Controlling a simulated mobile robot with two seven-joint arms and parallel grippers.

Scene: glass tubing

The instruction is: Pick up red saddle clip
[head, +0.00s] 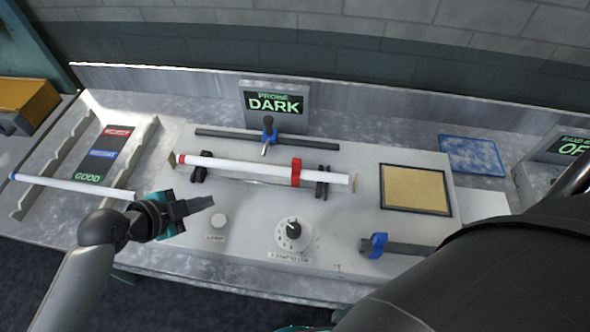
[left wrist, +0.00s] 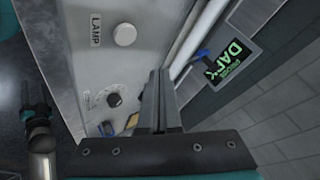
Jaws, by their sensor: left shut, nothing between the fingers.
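The red saddle clip (head: 296,172) sits around the right part of a white glass tube (head: 240,166) in the head view. The tube lies across black supports on the grey bench panel. My left gripper (head: 207,203) is shut and empty, to the left of the clip and nearer the front, beside the lamp button (head: 218,220). In the left wrist view its fingers (left wrist: 158,105) are together, and I cannot make out the red clip there. My right gripper (left wrist: 32,100) seems to show at the left of the left wrist view, too small to tell its jaws.
A second white tube (head: 70,186) lies on the left rack. A dial (head: 293,235), a blue clip on a dark bar (head: 377,244), a tan pad (head: 415,189) and a blue tray (head: 471,155) stand around. The "DARK" probe display (head: 274,105) is behind.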

